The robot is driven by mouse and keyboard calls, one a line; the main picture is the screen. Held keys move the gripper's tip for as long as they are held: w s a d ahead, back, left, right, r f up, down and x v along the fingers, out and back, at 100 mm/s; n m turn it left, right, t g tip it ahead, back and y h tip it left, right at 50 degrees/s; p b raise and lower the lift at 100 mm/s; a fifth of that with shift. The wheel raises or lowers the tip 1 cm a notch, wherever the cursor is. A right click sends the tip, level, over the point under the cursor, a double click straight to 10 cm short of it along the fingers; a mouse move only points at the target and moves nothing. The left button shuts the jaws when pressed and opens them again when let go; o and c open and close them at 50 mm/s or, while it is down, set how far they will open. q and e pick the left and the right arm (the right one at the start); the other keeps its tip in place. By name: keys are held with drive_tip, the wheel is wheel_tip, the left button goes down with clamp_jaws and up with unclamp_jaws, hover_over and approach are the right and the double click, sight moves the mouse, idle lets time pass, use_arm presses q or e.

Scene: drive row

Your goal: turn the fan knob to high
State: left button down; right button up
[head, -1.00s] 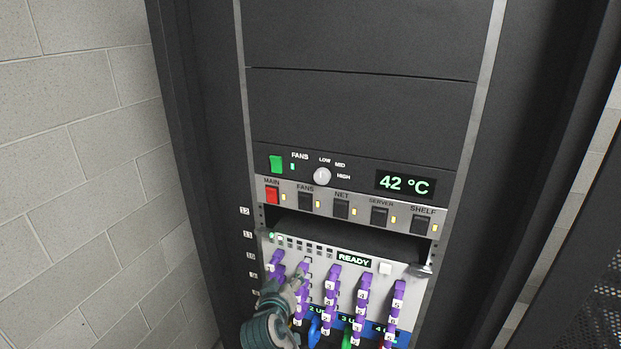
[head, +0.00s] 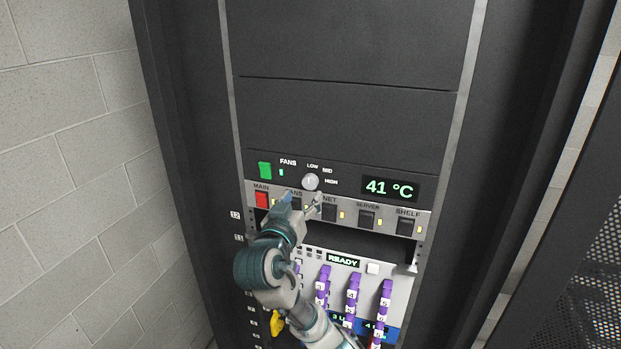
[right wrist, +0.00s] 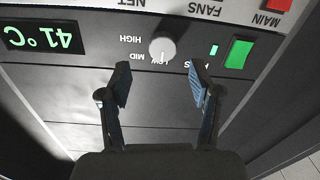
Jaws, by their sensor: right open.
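The fan knob (head: 310,181) is a round, light grey dial on the black fan panel, with LOW, MID and HIGH printed around its upper right. In the right wrist view the knob (right wrist: 162,50) appears upside down, and its pointer line is toward LOW. My right gripper (head: 304,202) is just below the knob in the head view, in front of the switch strip. In the right wrist view its two fingers (right wrist: 160,78) are apart, with the knob beyond and between them, not visibly touched. My left gripper is not in view.
A green button (head: 265,170) and a small lit lamp sit left of the knob. A display (head: 390,188) reads 41 °C at right. Below is a strip with a red MAIN switch (head: 262,200) and black switches, then purple-handled modules (head: 353,290).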

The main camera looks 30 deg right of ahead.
sight(309, 184)
drive_tip(key=p+x, duration=0.1)
drive_tip(key=x, duration=0.4)
drive_tip(key=shift+w+d+r+p, duration=0.15)
drive_tip(key=shift+w+p, duration=0.2)
drive_tip(key=shift+w, duration=0.15)
drive_tip(key=shift+w+d, duration=0.2)
drive_tip(key=shift+w, duration=0.2)
drive_tip(key=shift+d, duration=0.1)
drive_tip(key=shift+d, duration=0.2)
drive_tip(key=c, duration=1.1)
